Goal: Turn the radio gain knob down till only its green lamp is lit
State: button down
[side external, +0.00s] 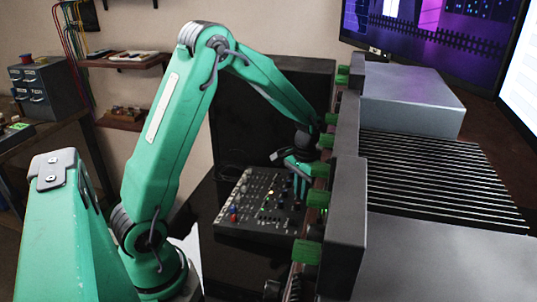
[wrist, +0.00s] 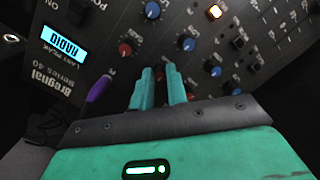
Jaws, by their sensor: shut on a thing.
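The mixer panel (side external: 255,222) lies on a dark surface and carries several red, blue and white knobs. A red knob (wrist: 125,48) and a blue knob (wrist: 187,44) stand beside the fingers. An amber-white lamp (wrist: 214,12) is lit; I cannot tell which knob it belongs to. Small yellow-green lights show in the side view.
A purple object (wrist: 98,90) lies left of my fingers. More blue knobs (wrist: 215,72) stand close on the right. A grey rack with green blocks (side external: 307,252) stands close right of the panel in the side view. A dark box (side external: 240,110) rises behind it.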

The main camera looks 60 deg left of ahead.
jog(key=shift+a+n, duration=0.25)
jog(key=shift+n, duration=0.15)
jog(key=c, duration=1.4)
grip_release()
jog(key=shift+d, duration=0.1)
jog(key=shift+r, duration=0.1)
jog(key=shift+w+r, duration=0.15)
jog(key=shift+r, duration=3.6)
jog(key=shift+r, duration=0.15)
